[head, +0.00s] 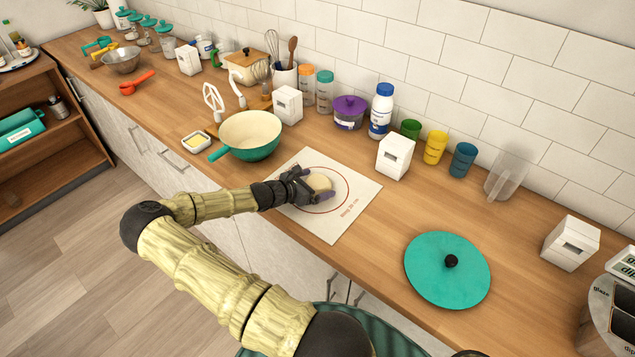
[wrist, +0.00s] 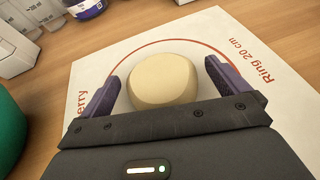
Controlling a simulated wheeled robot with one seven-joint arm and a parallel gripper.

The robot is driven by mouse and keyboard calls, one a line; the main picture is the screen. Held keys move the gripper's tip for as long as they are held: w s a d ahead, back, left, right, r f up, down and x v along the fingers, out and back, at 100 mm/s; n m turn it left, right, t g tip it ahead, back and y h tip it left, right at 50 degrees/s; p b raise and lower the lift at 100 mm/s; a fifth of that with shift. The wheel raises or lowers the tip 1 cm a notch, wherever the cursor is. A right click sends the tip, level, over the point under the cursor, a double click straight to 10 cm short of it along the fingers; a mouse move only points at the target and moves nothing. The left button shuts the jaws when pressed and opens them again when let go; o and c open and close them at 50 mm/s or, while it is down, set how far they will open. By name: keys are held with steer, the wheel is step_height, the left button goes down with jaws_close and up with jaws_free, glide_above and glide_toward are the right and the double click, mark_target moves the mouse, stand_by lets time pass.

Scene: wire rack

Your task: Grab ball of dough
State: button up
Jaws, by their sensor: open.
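The ball of dough (head: 319,183) is pale and round and sits on a white mat (head: 341,225) with a printed red ring. In the wrist view the dough (wrist: 163,80) lies between the two purple fingers of my gripper (wrist: 166,85). The fingers are open, one on each side, with a visible gap to the dough on both sides. In the head view my gripper (head: 316,187) reaches in from the left, low at the mat, and hides part of the dough.
A teal pan (head: 250,137) stands behind and left of the mat. A white box (head: 395,157) stands behind right, and a teal lid (head: 447,270) lies to the right. Several jars and cups line the wall. The counter between mat and lid is clear.

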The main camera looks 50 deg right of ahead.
steer(key=shift+d+f, duration=0.3)
steer(key=shift+d, duration=0.35)
steer(key=c, duration=1.1)
